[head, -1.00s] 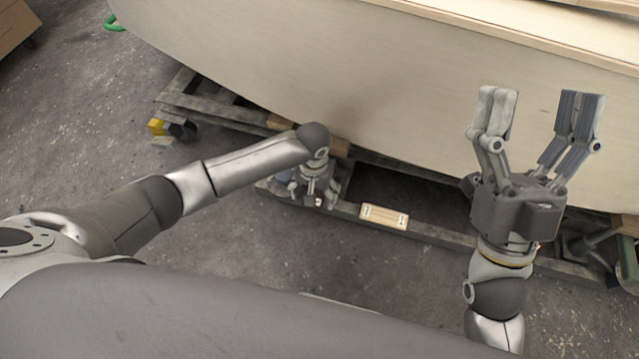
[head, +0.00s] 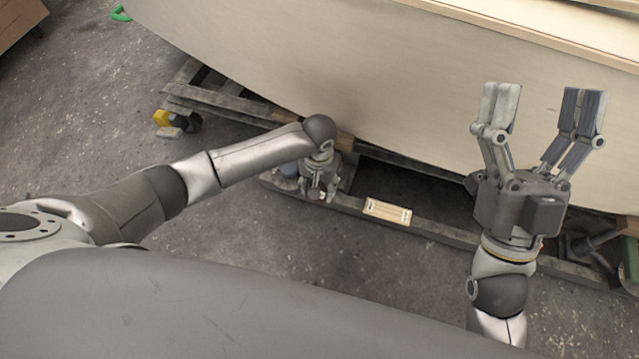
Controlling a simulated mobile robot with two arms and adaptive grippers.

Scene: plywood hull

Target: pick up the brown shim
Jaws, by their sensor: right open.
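A brown wooden piece (head: 343,141), which looks like the brown shim, lies between the hull (head: 400,100) and the cradle frame, partly hidden behind my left wrist. My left gripper (head: 317,194) points down just below and in front of it, near the frame's rail. Its fingers are small and dark there, so I cannot tell whether they are open or touch anything. My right gripper (head: 542,105) is open and empty, fingers up, in front of the hull side at the right.
The dark cradle rail (head: 440,232) runs under the hull, with a pale label plate (head: 388,212) on it. A yellow and grey caster (head: 170,121) is at the cradle's left end. A green thing (head: 628,262) is at the right edge. The concrete floor (head: 90,110) is clear at left.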

